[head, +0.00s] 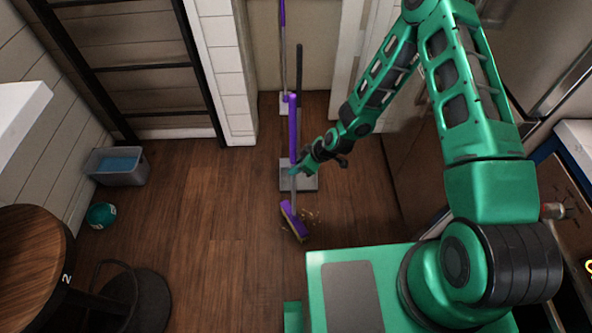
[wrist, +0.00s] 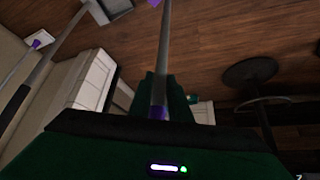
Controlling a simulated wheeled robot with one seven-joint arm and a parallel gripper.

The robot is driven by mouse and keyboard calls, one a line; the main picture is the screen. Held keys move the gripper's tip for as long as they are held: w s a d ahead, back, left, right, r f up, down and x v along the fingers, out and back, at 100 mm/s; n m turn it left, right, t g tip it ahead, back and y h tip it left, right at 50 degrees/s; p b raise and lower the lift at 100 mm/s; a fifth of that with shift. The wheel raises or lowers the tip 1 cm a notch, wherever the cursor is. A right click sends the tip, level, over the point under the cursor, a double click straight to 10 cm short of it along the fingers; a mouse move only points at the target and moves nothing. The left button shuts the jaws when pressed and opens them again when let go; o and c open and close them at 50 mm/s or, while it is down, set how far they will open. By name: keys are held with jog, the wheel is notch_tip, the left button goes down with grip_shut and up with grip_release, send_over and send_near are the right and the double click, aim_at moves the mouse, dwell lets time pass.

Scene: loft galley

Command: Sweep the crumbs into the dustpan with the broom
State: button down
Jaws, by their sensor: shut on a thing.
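The broom has a purple and grey handle (head: 293,125) and a purple head (head: 294,221) with pale bristles resting on the wood floor. My gripper (head: 297,171) is shut on the broom handle partway down, and the handle stands nearly upright. In the wrist view the broom handle (wrist: 166,50) runs up from between my fingers (wrist: 160,100). Pale crumbs (head: 313,217) lie on the floor beside the broom head, on its right; some may be hidden by it. The grey dustpan (head: 307,183) lies flat behind the broom head, partly hidden by my gripper, with a long dark handle (head: 299,75) standing up.
A second purple-handled mop (head: 283,103) stands in the back alcove. A grey bucket with blue water (head: 117,166) and a teal ball-like object (head: 101,215) sit at the left wall. A round stool (head: 30,265) stands at lower left. The floor left of the broom is clear.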

jog(key=shift+w+d, duration=0.5)
jog(key=shift+w, duration=6.1)
jog(key=s, duration=0.6)
jog(key=shift+s+a+r, duration=0.2)
jog(key=shift+s+a, duration=0.2)
jog(key=shift+s, duration=4.95)
jog(key=w, duration=1.3)
jog(key=shift+w+d+f, duration=0.25)
jog(key=shift+w+f, duration=0.05)
jog(key=shift+f, duration=0.05)
